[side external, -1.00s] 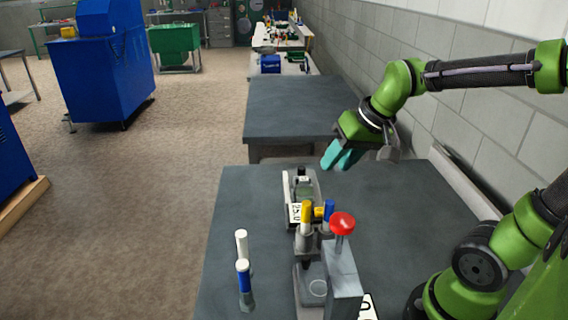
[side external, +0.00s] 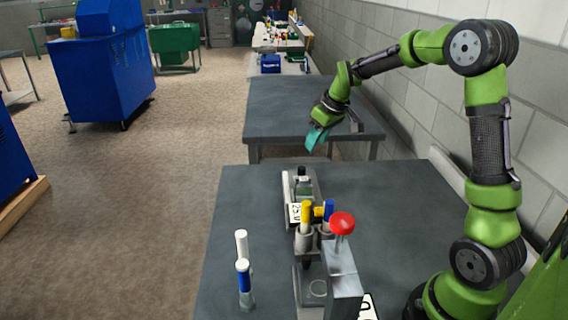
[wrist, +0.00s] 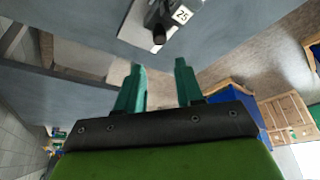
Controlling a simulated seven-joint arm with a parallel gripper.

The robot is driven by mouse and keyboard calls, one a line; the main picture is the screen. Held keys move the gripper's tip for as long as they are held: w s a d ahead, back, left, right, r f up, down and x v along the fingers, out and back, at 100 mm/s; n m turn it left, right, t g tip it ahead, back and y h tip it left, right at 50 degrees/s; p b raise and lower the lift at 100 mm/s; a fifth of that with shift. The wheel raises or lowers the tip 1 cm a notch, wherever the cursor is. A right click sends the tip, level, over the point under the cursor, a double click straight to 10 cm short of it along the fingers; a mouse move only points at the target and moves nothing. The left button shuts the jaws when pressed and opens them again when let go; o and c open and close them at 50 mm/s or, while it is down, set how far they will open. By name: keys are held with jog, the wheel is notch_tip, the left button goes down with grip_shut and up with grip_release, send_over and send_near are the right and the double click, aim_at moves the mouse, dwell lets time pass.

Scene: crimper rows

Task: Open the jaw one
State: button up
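A small grey and black bench device (side external: 303,187) on a light base stands at the far part of the near table, with a white number tag (side external: 295,213) on its near side. It also shows in the wrist view (wrist: 165,24), near the top, with a tag reading 25. Nearer is a second grey device (side external: 343,270) with a red knob (side external: 342,223); its white tag (side external: 368,306) is partly cut off. I cannot tell which is one, or see any jaw state. My gripper (side external: 316,138) is above and beyond the far device, touching nothing. Its teal fingers (wrist: 158,68) are apart and empty.
A grey holder (side external: 306,241) with yellow and blue-topped handles stands between the devices. White-topped (side external: 241,243) and blue (side external: 244,280) upright pieces stand at left. A second table (side external: 285,100) lies behind, and a block wall (side external: 440,120) is at right. The near table's right middle is clear.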

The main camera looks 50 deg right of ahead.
aim_at(302, 167)
jog(key=x, duration=1.1)
jog(key=shift+w, duration=0.1)
grip_shut()
